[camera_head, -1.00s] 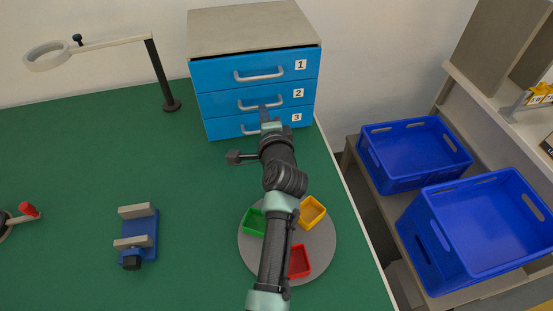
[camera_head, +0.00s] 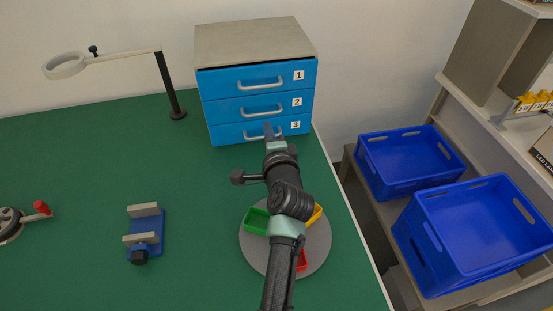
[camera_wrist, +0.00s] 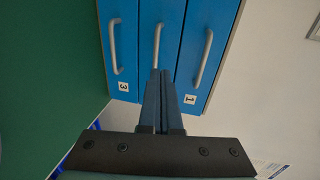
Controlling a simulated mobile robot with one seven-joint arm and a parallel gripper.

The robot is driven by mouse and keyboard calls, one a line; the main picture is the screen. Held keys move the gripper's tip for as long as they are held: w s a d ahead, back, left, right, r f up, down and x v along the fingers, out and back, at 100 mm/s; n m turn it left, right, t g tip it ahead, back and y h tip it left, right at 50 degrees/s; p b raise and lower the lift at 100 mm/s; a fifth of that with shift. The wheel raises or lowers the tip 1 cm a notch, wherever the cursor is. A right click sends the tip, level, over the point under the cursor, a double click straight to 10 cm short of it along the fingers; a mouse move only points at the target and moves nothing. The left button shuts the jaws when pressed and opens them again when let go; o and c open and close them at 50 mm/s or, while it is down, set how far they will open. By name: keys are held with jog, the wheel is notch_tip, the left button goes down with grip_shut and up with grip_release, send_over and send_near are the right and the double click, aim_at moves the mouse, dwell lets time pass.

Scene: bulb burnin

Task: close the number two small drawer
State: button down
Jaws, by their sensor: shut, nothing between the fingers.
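The number two small drawer (camera_head: 232,108) is the middle blue front of a three-drawer cabinet (camera_head: 258,42). Its front looks about level with drawers one (camera_head: 230,83) and three (camera_head: 225,134), with no clear gap showing. It carries a grey handle (camera_head: 262,112). My gripper (camera_head: 269,128) is shut and empty, just in front of the cabinet, below that handle in the head view. In the wrist view, the shut fingers (camera_wrist: 158,72) point at drawer two and overlap the end of its handle (camera_wrist: 157,42). They hide its number label. Whether they touch it I cannot tell.
A round grey tray (camera_head: 256,262) with coloured bins lies under my arm. A ring lamp (camera_head: 66,65) stands left of the cabinet, and a blue fixture (camera_head: 148,235) lies on the green table. Blue crates (camera_head: 410,150) sit on a shelf at right.

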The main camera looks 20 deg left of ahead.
jog(key=f+v, duration=0.1)
jog(key=v, duration=0.6)
jog(key=shift+d+r, duration=0.15)
jog(key=shift+d, duration=0.05)
jog(key=shift+r, duration=0.1)
jog(key=d+r+n+t+h+p, duration=0.1)
jog(key=d+r+n+t+p, duration=0.2)
jog(key=r, duration=1.2)
jog(key=d+r+n+t+h+p, duration=0.1)
jog(key=d+r+n+t, duration=0.3)
jog(key=r, duration=1.1)
jog(key=s+d+r+n+t+h+p, duration=0.1)
jog(key=s+d+r+t+h, duration=0.1)
jog(key=r, duration=0.6)
jog(key=s+d+r+n+t+h+p, duration=0.1)
jog(key=s+d+r+n+t+h, duration=0.1)
jog(key=s+d+r, duration=0.2)
jog(key=s+d+r+n+t+h+p, duration=0.1)
jog(key=s+d+r+t+h, duration=0.1)
jog(key=s+r, duration=0.6)
notch_tip(320, 180, up, 6)
jog(key=shift+s+d+f+t+h, duration=0.15)
jog(key=shift+d+t+h, duration=0.15)
jog(key=shift+d+t, duration=0.55)
jog(key=shift+d+g, duration=0.25)
